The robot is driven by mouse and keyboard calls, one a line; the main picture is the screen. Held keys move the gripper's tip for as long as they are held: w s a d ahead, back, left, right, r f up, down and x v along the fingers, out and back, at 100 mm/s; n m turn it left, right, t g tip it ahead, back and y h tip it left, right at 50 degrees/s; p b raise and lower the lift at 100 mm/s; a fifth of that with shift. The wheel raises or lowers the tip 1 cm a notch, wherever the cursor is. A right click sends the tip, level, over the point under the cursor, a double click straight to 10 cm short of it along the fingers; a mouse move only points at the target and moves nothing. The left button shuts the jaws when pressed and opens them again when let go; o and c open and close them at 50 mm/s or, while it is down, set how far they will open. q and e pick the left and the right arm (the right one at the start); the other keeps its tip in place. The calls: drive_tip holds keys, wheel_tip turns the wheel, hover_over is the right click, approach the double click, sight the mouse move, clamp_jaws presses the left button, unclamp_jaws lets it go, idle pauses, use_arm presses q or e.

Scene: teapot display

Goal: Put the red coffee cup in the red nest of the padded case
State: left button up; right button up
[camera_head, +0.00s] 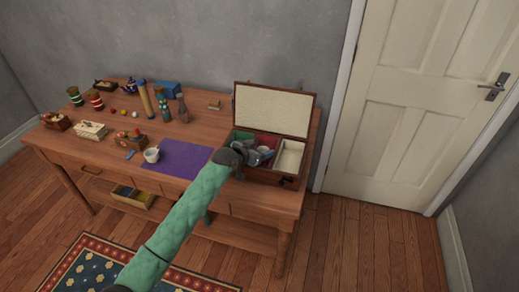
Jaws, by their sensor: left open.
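The padded case (296,131) stands open at the right end of the table, its cream-lined lid up. Inside are a green nest (242,135), a red nest (268,140) in the middle and a white nest (290,157) at the right. My left gripper (258,158) is open over the front middle of the case, at the red nest, and hides part of it. A small pale and reddish thing (265,151) shows at the fingers; it may be the red coffee cup, but I cannot tell whether it rests in the nest. My right gripper is out of view.
A white cup (152,155) stands at the left edge of the purple mat (185,160). Red-striped (96,100) and green-striped (75,96) containers, a blue teapot (130,87) and tall bottles stand at the left and back. A drawer (133,197) is open below the tabletop.

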use_arm(q)
drive_tip(key=shift+r, duration=0.25)
drive_tip(key=shift+s+a+r, duration=0.2)
drive_tip(key=shift+s+r, duration=0.05)
drive_tip(key=shift+s+a+r, duration=0.15)
drive_tip(key=shift+s+a, duration=0.05)
drive_tip(key=shift+b+v, duration=0.3)
drive_tip(key=shift+v, duration=0.65)
drive_tip(key=b+v, duration=0.1)
drive_tip(key=v, duration=0.8)
drive_tip(key=shift+r+b, duration=0.15)
drive_tip(key=shift+b, duration=0.25)
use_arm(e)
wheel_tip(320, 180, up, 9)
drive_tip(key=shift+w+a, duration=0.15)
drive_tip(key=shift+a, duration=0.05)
use_arm(q)
drive_tip(key=shift+w, duration=0.1)
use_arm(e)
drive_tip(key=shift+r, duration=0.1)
